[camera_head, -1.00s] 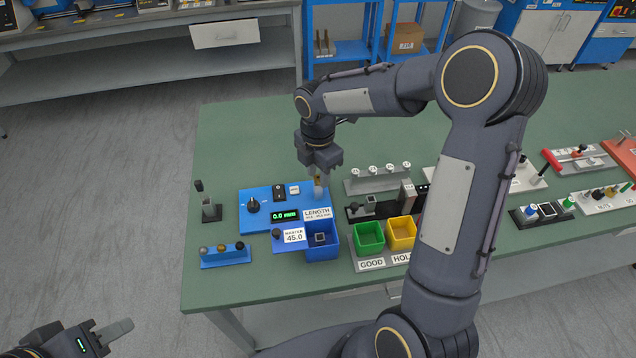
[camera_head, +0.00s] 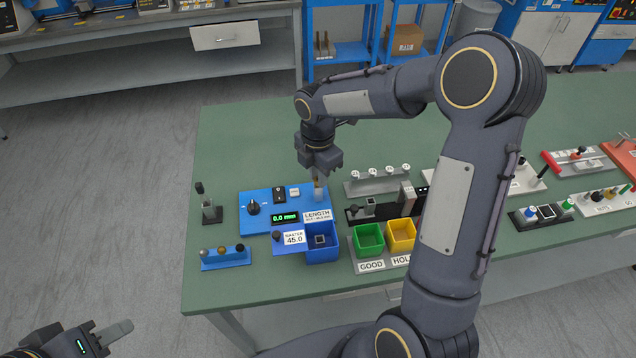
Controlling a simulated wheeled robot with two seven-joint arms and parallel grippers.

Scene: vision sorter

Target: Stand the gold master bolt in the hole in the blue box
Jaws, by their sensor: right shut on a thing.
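My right gripper (camera_head: 322,170) is over the right rear of the blue length gauge (camera_head: 262,222). It is shut on a slim gold-brown piece, apparently the gold master bolt (camera_head: 317,180), mostly hidden by the fingers. The piece is close above a pale grey post (camera_head: 318,194) on the gauge; I cannot tell whether they touch. The open blue box (camera_head: 331,254) stands in front of the gauge, beside the MASTER 45.0 label (camera_head: 294,237), with a small square dark-centred socket inside. My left gripper (camera_head: 118,333) is at the lower left, away from the table; its finger gap is unclear.
A green bin (camera_head: 369,252) and a yellow bin (camera_head: 401,247) stand right of the blue box. A small blue rack (camera_head: 225,262) with round-topped pieces is at left front. A grey rack (camera_head: 378,186) stands right of my gripper. My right arm covers the table's middle.

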